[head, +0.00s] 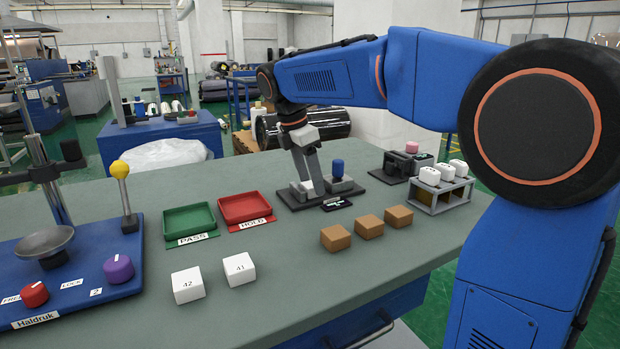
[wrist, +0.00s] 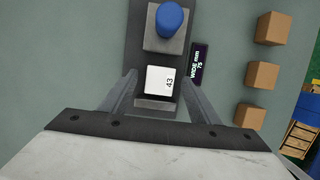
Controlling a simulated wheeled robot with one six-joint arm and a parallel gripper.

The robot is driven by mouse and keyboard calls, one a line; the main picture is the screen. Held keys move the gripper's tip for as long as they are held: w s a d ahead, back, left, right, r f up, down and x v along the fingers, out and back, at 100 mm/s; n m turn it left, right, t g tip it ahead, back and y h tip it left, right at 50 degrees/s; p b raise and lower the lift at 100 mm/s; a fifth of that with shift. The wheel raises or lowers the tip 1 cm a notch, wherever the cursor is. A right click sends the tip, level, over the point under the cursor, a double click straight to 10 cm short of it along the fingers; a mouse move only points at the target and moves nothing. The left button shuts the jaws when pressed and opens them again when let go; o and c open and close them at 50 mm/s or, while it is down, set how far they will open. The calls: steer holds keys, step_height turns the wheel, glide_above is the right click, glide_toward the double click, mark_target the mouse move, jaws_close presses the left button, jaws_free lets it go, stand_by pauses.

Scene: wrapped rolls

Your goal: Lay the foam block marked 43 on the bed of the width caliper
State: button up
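The white foam block marked 43 (wrist: 160,81) lies on the bed of the width caliper, between its end jaw (wrist: 158,103) and the jaw with a blue knob (wrist: 170,18). In the head view, the grey caliper (head: 295,201) stands at the back of the bench, and my gripper (head: 308,178) reaches down over it, partly hiding the block. In the wrist view, my gripper's fingers (wrist: 161,78) are spread on either side of the block, with a visible gap at each side. The caliper's small dark display (wrist: 197,64) appears to read 75.
White blocks 42 (head: 188,285) and 41 (head: 239,269) sit at the front. A green PASS tray (head: 189,221) and red HOLD tray (head: 246,208) lie left of the caliper. Brown blocks (head: 369,227) and a rack (head: 440,196) of white blocks stand to its right.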

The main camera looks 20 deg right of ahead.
steer(key=shift+r, duration=0.15)
steer(key=w+v, duration=0.1)
steer(key=v, duration=1.6)
steer(key=shift+s, duration=0.5)
steer(key=shift+a, duration=0.1)
